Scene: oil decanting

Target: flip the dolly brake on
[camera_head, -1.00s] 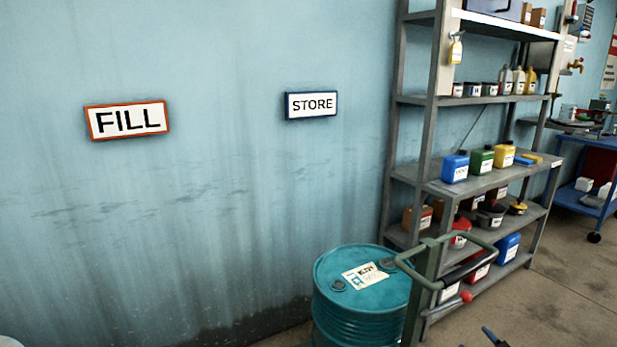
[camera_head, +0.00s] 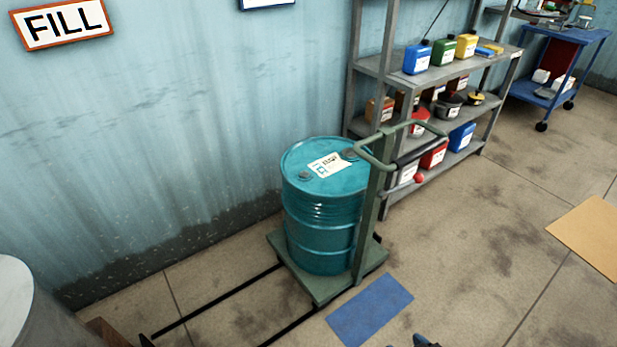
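The dolly (camera_head: 322,288) is a grey-green platform cart with an upright post and a looped push handle (camera_head: 362,150). It stands on the floor at centre, with a teal drum (camera_head: 322,232) upright on it. A red knob (camera_head: 419,179) shows to the right of the post, below the handle; it looks like the end of a brake lever, whose setting I cannot tell. A small dark piece at the bottom edge looks like part of my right gripper (camera_head: 425,342), well apart from the dolly; its opening cannot be made out. My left gripper is not in view.
Two dark floor rails (camera_head: 215,306) run left from the dolly. A blue floor mat (camera_head: 370,309) lies in front of it. A grey shelf (camera_head: 402,200) with containers stands close behind on the right. A grey cylinder (camera_head: 20,310) is at lower left. Floor at right is mostly clear.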

